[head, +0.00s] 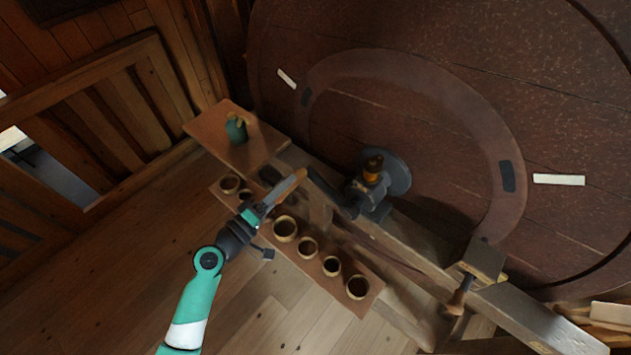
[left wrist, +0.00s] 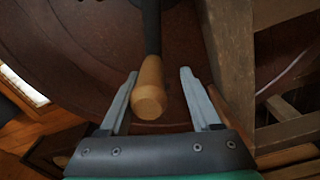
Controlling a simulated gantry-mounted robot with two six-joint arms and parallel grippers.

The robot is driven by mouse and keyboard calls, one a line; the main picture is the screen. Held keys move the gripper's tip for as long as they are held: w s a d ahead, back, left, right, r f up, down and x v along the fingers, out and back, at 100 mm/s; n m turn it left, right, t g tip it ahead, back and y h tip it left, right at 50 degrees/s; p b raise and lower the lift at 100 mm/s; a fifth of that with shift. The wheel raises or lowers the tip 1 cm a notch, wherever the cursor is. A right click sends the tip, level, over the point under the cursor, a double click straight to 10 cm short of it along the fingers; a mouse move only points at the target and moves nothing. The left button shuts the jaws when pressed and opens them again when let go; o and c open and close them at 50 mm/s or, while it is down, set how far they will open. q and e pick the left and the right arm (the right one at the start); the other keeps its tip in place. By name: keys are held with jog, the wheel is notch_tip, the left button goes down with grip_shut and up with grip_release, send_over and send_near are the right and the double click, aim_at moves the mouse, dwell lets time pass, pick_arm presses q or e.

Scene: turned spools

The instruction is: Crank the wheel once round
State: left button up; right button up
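The big round brown wheel (head: 440,75) stands at the upper right in the head view. Beside its lower part is a dark hub (head: 373,195), from which a dark crank arm (head: 328,192) runs left to a wooden crank handle (head: 287,188). My left gripper (head: 270,205) is at this handle. In the left wrist view the handle (left wrist: 150,90) lies between the two parted fingers of my left gripper (left wrist: 159,75), with a visible gap to the right finger. The left finger is very near the handle; contact cannot be told. My right gripper is not in view.
A wooden rack (head: 318,279) with several round cups stands beside and below the handle. A small board (head: 215,125) carries a green object (head: 236,128). A long wooden beam (head: 535,322) runs below the wheel. Bare floor (head: 120,270) lies at left.

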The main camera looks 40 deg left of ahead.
pick_arm(q)
jog(key=d+r+m+p, duration=0.8)
jog(key=d+r+m, duration=0.1)
jog(key=d+m, duration=0.1)
jog(key=shift+s+d+r+m+p, duration=0.25)
jog(key=shift+s+d+m+p, duration=0.1)
jog(key=shift+m+p, duration=0.05)
jog(key=shift+f, duration=0.1)
dwell(0.3)
jog(key=s+a+b, duration=0.1)
jog(key=s+b, duration=0.2)
jog(key=s, duration=0.8)
jog(key=shift+a, duration=0.35)
